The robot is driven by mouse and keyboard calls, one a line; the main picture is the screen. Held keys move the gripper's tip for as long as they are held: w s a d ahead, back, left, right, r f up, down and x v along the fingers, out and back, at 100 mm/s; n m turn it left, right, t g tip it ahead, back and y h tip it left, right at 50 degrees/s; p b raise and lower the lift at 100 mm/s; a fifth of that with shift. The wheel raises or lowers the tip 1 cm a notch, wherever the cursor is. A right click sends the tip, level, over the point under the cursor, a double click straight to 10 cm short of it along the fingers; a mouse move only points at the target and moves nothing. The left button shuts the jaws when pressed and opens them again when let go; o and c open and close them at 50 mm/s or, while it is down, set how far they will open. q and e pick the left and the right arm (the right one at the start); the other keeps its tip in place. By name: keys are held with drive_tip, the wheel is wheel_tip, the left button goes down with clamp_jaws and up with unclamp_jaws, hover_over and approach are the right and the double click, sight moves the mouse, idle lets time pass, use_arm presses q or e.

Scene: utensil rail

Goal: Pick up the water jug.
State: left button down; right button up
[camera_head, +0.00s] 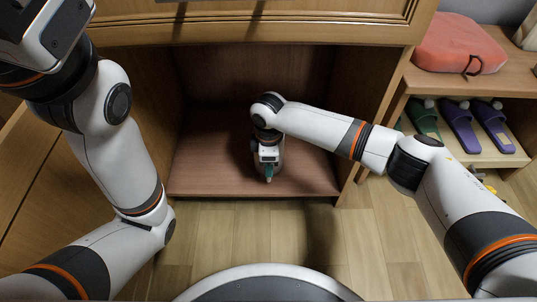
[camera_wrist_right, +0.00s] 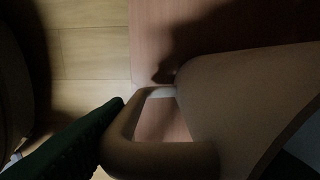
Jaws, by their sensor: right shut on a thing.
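The water jug (camera_wrist_right: 250,95) fills the right of the right wrist view, its pale, rounded body in shadow. Its looped handle (camera_wrist_right: 160,155) sticks out to the left. A dark green finger of my right gripper (camera_head: 268,170) lies against the outer side of the handle in that view. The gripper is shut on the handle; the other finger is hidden. In the head view, the gripper is at the front of the open cabinet compartment and the jug is mostly hidden behind my wrist. My left arm is raised at the far left, its fingers outside the picture.
The wooden cabinet compartment (camera_head: 205,170) has side walls and a top close around my right forearm. A shelf unit at right holds a red cushion (camera_head: 458,42) and several slippers (camera_head: 460,125). The wooden floor (camera_head: 240,235) in front is clear.

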drive_tip(key=shift+r, duration=0.1)
clamp_jaws()
drive_tip(key=shift+r, duration=0.15)
